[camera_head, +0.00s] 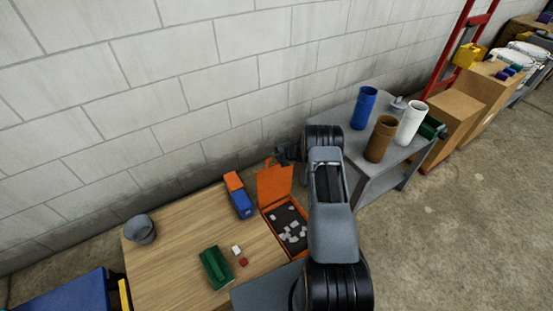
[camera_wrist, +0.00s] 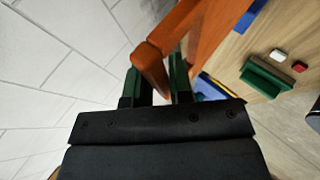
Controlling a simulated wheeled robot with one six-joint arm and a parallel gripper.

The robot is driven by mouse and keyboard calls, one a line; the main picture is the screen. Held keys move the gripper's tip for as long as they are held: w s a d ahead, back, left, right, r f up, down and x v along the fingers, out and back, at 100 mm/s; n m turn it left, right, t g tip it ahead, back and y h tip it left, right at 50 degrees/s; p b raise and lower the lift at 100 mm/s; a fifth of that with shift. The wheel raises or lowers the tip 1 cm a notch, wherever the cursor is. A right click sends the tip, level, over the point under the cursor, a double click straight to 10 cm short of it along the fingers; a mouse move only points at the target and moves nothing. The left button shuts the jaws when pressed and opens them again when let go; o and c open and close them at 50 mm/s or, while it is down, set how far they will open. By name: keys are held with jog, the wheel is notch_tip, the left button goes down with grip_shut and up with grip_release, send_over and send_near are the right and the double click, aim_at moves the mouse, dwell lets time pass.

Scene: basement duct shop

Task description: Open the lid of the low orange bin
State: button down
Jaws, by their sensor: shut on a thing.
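The low orange bin (camera_head: 303,249) sits on the wooden table, with several pale pieces on its dark inside. Its orange lid (camera_head: 273,183) stands raised, close to upright, at the bin's wall-side edge. My gripper (camera_head: 284,154) is at the top of the lid in the head view. In the wrist view, the green fingertips of my gripper (camera_wrist: 167,75) lie on either side of an orange part of the lid (camera_wrist: 151,68) and are shut on it. My arm hides the right side of the bin in the head view.
On the wooden table (camera_head: 180,245) are a blue-and-orange block (camera_head: 238,197), a green tray (camera_head: 215,268), small white and red pieces, and a grey pot (camera_head: 140,229). A grey table (camera_head: 345,130) with tall cups stands at right. The block wall is close behind.

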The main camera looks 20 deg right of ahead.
jog(key=shift+w+d+r, duration=0.15)
jog(key=shift+r, duration=0.05)
jog(key=c, duration=1.2)
grip_release()
jog(key=shift+c, duration=0.2)
jog(key=shift+o, duration=0.6)
jog(key=shift+f, duration=0.1)
jog(key=p+v, duration=0.2)
jog(key=v, duration=1.1)
jog(key=shift+s+r+p, duration=0.25)
jog(key=shift+s+p, duration=0.05)
jog(key=shift+p, duration=0.05)
